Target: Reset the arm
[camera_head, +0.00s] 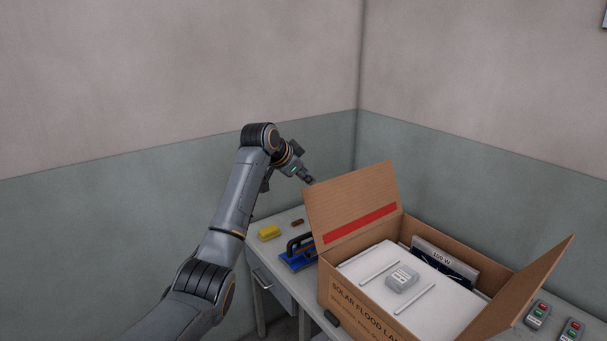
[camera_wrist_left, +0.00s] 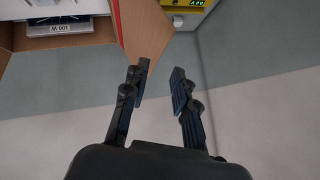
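My left arm reaches in from the left in the head view, and its gripper (camera_head: 308,179) is above the table by the raised box flap. In the left wrist view the gripper (camera_wrist_left: 160,84) has its two fingers apart with nothing between them, so it is open and empty. The fingertips point toward the box flap (camera_wrist_left: 145,30) and the table edge. The head view shows the flap partly behind the fingertips; I cannot tell whether they touch. My right gripper does not show in either view.
An open cardboard box (camera_head: 325,290) on the table (camera_head: 262,254) holds a white panel (camera_head: 365,275) with a grey device (camera_head: 402,279) on it, and a 100 W unit (camera_head: 443,262). A blue tool (camera_head: 297,262), yellow object (camera_head: 269,232) and button boxes (camera_head: 538,315) stand nearby.

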